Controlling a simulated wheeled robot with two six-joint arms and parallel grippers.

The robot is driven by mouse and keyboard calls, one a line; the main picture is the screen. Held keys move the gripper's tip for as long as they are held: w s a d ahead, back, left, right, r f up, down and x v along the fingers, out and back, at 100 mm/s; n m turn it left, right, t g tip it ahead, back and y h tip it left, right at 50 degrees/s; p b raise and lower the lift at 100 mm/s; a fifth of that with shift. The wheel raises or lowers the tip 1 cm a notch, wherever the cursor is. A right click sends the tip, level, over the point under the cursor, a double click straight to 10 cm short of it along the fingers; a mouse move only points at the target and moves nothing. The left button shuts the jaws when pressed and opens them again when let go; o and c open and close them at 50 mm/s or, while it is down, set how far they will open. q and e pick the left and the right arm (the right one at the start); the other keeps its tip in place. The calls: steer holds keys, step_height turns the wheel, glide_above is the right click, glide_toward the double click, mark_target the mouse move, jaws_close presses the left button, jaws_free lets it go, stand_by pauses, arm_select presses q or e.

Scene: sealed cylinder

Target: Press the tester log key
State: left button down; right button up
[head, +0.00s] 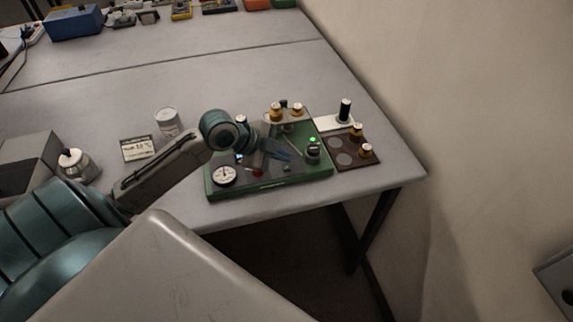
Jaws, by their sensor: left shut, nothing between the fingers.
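The tester (291,183) is a green-edged unit on the grey table, with a round white dial (224,176) at its front left. A small red part (257,172) and a small green part (287,168) sit along its front; I cannot tell which is the log key. A green light (312,139) glows at its right, by a dark cylindrical part (313,155). My left gripper (286,155) is over the middle of the tester, shut and empty, its tips pointing right. I cannot tell whether the tips touch anything. My left wrist hides part of the tester's back left.
Brass-topped pieces stand on a raised shelf (286,117) and a brown holder (352,160). A white plate (331,123) bears a black cylinder (345,109).

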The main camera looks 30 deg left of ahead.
mark_target(282, 170)
arm_select(q)
step_height(282, 170, up, 4)
steer(key=p, duration=0.2)
steer(key=shift+p, duration=0.3)
stand_by(0.6)
